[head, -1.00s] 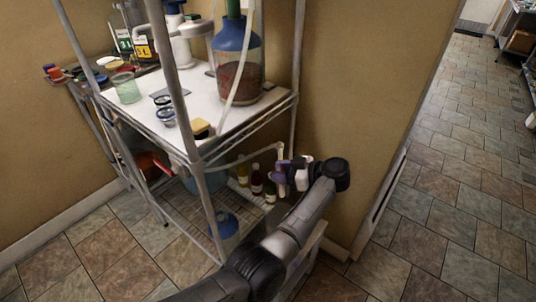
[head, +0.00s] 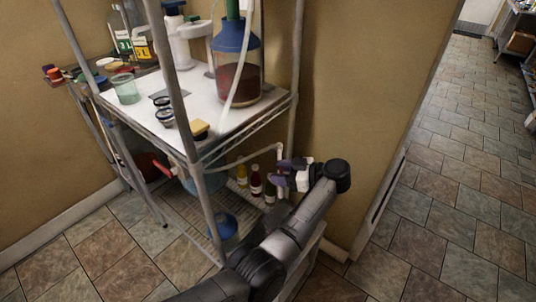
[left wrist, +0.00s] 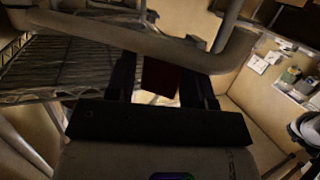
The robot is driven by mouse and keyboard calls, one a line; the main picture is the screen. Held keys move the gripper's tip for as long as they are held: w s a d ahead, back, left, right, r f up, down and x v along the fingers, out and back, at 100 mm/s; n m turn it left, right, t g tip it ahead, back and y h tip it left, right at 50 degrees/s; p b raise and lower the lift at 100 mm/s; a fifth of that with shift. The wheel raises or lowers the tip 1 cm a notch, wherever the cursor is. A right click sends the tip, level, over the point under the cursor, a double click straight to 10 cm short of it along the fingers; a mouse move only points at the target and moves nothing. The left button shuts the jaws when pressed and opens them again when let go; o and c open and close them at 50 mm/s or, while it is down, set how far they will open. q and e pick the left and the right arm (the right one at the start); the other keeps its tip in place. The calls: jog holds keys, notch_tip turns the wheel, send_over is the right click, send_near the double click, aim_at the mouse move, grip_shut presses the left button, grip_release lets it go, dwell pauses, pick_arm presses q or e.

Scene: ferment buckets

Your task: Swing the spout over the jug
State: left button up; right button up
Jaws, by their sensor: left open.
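The spout (head: 255,157) is a pale bent pipe that runs out from under the shelf to the right and turns down at its end. My left gripper (head: 281,174) is open at this downturned end, its fingers close around or beside it; contact cannot be told. In the left wrist view a grey bent tube (left wrist: 110,33) crosses above the open fingers (left wrist: 163,85), with a dark red shape between them. A blue-topped vessel (head: 222,226), possibly the jug, stands low under the rack, left of the gripper and partly behind a post. My right gripper is not in view.
The wire rack's front post (head: 205,205) stands between the blue-topped vessel and me. Several bottles (head: 256,183) stand on the lower rack behind my gripper. A large blue-topped carboy (head: 238,80) stands on the white upper shelf (head: 205,85). The wall (head: 350,110) is close on the right.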

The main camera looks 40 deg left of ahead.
pick_arm(q)
jog(key=shift+d+f, duration=0.25)
jog(key=shift+f, duration=0.25)
jog(key=shift+o, duration=0.9)
jog(key=shift+w+d+r+b, duration=0.15)
jog(key=shift+d+b, duration=0.2)
jog(key=shift+d, duration=0.1)
jog(key=shift+o, duration=0.6)
jog(key=b+v, duration=0.1)
jog(key=v, duration=0.2)
jog(key=shift+w+d, duration=0.1)
jog(key=shift+d, duration=0.15)
jog(key=shift+w+d+r+b, duration=0.2)
jog(key=shift+d+r+b, duration=0.15)
jog(key=shift+d, duration=0.2)
jog(key=shift+w+d+r+b, duration=0.15)
jog(key=shift+d+r+b, duration=0.15)
jog(key=shift+d+b, duration=0.15)
